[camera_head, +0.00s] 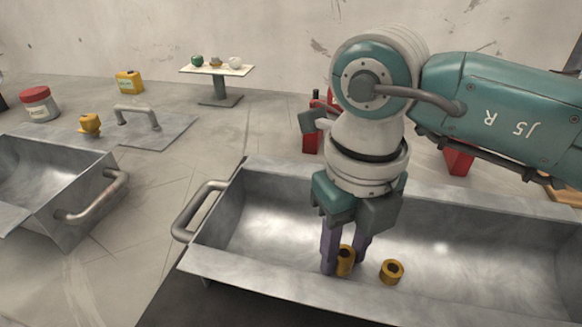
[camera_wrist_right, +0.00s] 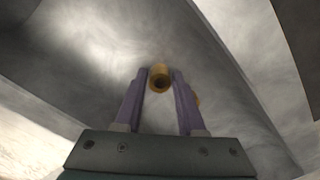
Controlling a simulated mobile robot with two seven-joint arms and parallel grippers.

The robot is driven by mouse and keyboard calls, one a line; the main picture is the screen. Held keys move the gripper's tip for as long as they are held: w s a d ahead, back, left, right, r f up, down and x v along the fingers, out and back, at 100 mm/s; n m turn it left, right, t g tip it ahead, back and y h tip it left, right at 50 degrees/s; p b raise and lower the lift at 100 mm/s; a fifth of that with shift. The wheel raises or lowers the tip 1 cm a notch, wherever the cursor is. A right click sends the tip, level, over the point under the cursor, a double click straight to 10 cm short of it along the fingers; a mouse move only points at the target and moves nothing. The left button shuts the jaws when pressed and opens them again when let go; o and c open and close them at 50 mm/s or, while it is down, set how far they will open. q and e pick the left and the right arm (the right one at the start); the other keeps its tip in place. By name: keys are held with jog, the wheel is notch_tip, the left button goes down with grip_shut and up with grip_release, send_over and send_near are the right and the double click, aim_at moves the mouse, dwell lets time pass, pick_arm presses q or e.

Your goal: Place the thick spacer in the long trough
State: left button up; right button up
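The long trough (camera_head: 470,245), a grey metal trough with a bar handle, spans the right foreground. My right gripper (camera_head: 346,262) reaches down into it, near its left end. Its two purple fingers stand on either side of a yellow cylinder with a hole, the thick spacer (camera_head: 346,262). In the right wrist view the spacer (camera_wrist_right: 160,78) fills the space between the fingertips (camera_wrist_right: 160,80). I cannot tell whether its lower end touches the trough floor. A shorter yellow ring (camera_head: 391,271) lies on the trough floor just right of the gripper. My left gripper is not in view.
Another metal trough (camera_head: 60,180) with a handle stands at the left. A plate with a handle (camera_head: 140,130) and a yellow part (camera_head: 89,123) lie behind it. A small table (camera_head: 217,70) stands at the back. The trough's right half looks empty.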

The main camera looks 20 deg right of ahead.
aim_at(344, 253)
jog(key=o, duration=0.3)
jog(key=shift+r, duration=0.35)
notch_tip(344, 253, up, 12)
jog(key=p, duration=0.1)
jog(key=shift+f+p, duration=0.15)
jog(key=shift+p, duration=0.15)
